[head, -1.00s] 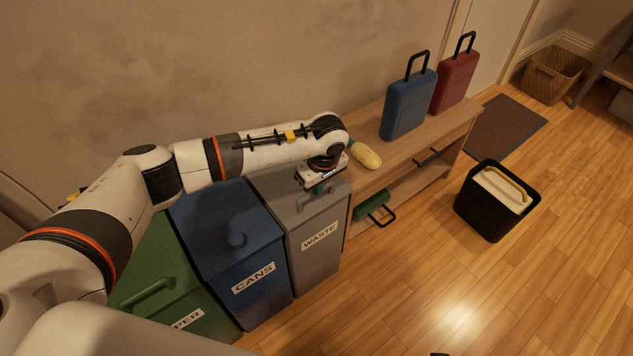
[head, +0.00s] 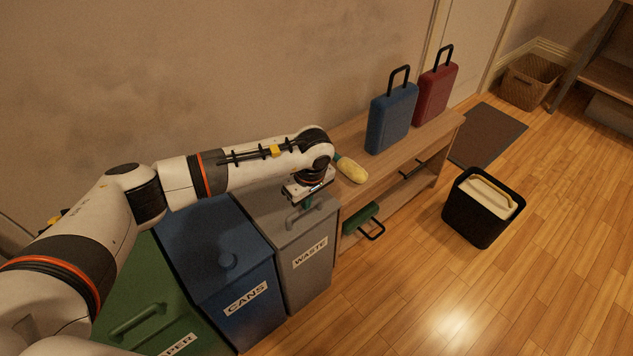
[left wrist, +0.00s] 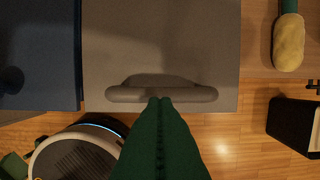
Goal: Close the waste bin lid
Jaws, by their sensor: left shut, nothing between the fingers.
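The grey waste bin (head: 305,262) stands at the right end of a row of bins, with a WASTE label on its front. Its grey lid (head: 265,208) lies flat over the top and looks closed. The lid (left wrist: 160,40) fills the middle of the left wrist view, with its bar handle (left wrist: 120,95) near the front edge. My left gripper (head: 306,203) is over the lid by the handle. Its green fingers (left wrist: 160,101) are shut with nothing between them, tips at the handle; I cannot tell if they touch it. My right gripper is not in view.
The blue cans bin (head: 225,245) and the green paper bin (head: 130,300) stand to the left. A wooden bench (head: 400,147) on the right holds a yellow-headed brush (head: 352,171) and blue (head: 391,118) and red (head: 436,93) suitcases. A black bin (head: 484,215) stands on open floor.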

